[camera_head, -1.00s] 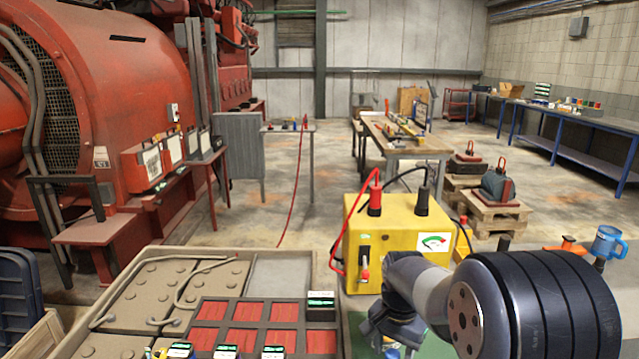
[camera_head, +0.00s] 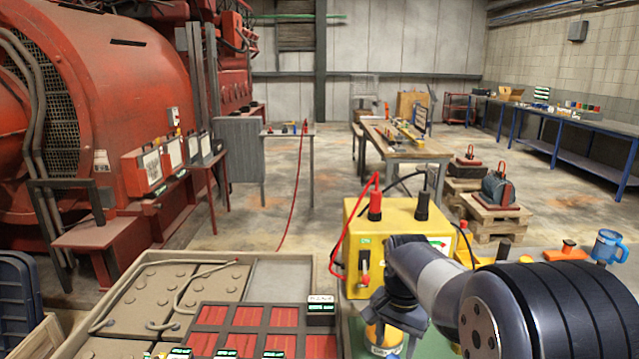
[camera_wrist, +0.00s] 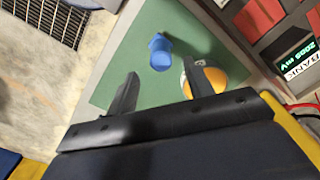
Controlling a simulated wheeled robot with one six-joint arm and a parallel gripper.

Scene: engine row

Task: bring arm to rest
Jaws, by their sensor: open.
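My gripper (camera_wrist: 160,88) is open in the wrist view, its two dark fingers apart with nothing between them. Below it lies a green mat (camera_wrist: 115,82). A blue object (camera_wrist: 160,52) stands on the mat beyond the fingertips. A yellow-orange round object (camera_wrist: 230,88) is partly hidden behind the right finger. In the head view my gripper is at the lower middle, in front of the yellow box, above a yellow object (camera_head: 384,337); its fingertips are hard to make out there.
A yellow power box (camera_head: 395,220) with red and black leads stands just behind my arm. A tray of red compartments (camera_head: 262,318) is to the left. A blue mug (camera_head: 607,246) stands at the right. A large red engine (camera_head: 110,110) fills the left; open floor lies beyond.

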